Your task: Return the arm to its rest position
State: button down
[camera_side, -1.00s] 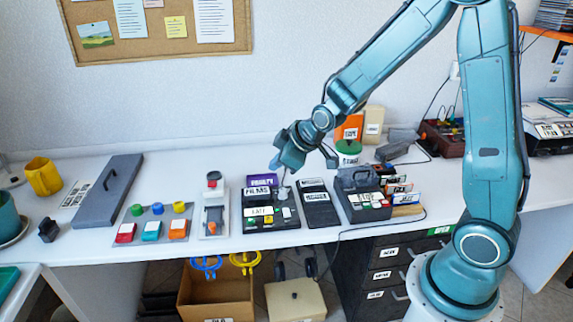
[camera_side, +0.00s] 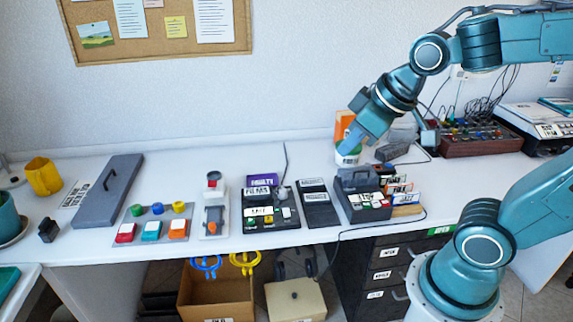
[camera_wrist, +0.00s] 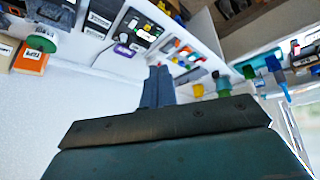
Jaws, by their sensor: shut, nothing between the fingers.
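My gripper (camera_side: 350,146) is above the back of the desk in the side view, in front of the orange container (camera_side: 343,122) and partly hiding it. It is tilted down and to the left. In the wrist view my gripper (camera_wrist: 157,72) shows its two fingers pressed together with nothing between them. My arm reaches in from the right, with its upper part level near the top of the side view.
On the white desk (camera_side: 340,234) below stand a dark box (camera_side: 358,181), a dark panel labelled FILMS (camera_side: 268,212) and coloured buttons (camera_side: 151,230). A red-brown box with knobs (camera_side: 478,138) is at the back right. The air above the desk's left half is clear.

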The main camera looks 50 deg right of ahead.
jog(key=s+r+m, duration=0.1)
jog(key=s, duration=0.6)
jog(key=shift+s+a+m+g, duration=0.15)
jog(key=shift+s+m+g, duration=0.05)
jog(key=shift+m+g, duration=0.1)
